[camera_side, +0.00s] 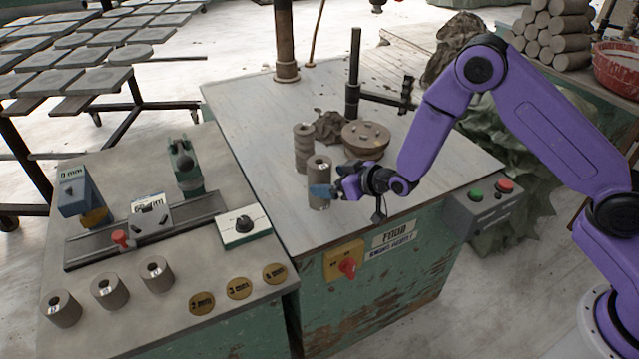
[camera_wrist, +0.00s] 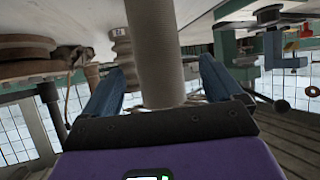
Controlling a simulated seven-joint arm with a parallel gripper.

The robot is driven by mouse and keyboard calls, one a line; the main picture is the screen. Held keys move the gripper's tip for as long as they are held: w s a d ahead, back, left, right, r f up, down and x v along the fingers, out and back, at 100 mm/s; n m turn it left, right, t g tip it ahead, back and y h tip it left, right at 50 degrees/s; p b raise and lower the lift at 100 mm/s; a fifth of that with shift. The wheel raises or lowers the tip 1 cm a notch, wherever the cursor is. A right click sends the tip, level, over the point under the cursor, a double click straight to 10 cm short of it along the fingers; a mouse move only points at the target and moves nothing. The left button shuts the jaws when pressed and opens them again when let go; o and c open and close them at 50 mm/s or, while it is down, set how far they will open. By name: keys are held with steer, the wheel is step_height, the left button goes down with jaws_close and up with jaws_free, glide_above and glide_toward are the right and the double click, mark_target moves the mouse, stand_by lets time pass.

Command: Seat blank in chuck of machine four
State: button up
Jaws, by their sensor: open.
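A grey-brown cylindrical blank (camera_side: 319,168) with a hole in its top stands upright on the tabletop of the machine labelled FOUR (camera_side: 393,234). My gripper (camera_side: 323,190) is at its lower part, with a blue finger across the near side. In the wrist view the blank (camera_wrist: 155,45) stands between my two open blue fingers, with gaps showing on both sides. A round brown disc with holes (camera_side: 366,136), perhaps the chuck, lies behind the blank to the right. It seems to show at the left of the wrist view (camera_wrist: 25,48).
A ridged cylinder (camera_side: 303,150) stands close behind the blank, beside a dark clay heap (camera_side: 328,126). A black post with a side arm (camera_side: 354,75) rises farther back. The left bench holds a gauge rail (camera_side: 100,246), hollow cylinders (camera_side: 110,291) and brass discs (camera_side: 239,288). The front tabletop is clear.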

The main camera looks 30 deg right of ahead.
steer(key=shift+x, duration=2.55)
steer(key=shift+w+d, duration=0.1)
steer(key=shift+d, duration=0.05)
steer(key=c, duration=1.2)
steer(key=shift+r, duration=0.25)
steer(key=c, duration=0.5)
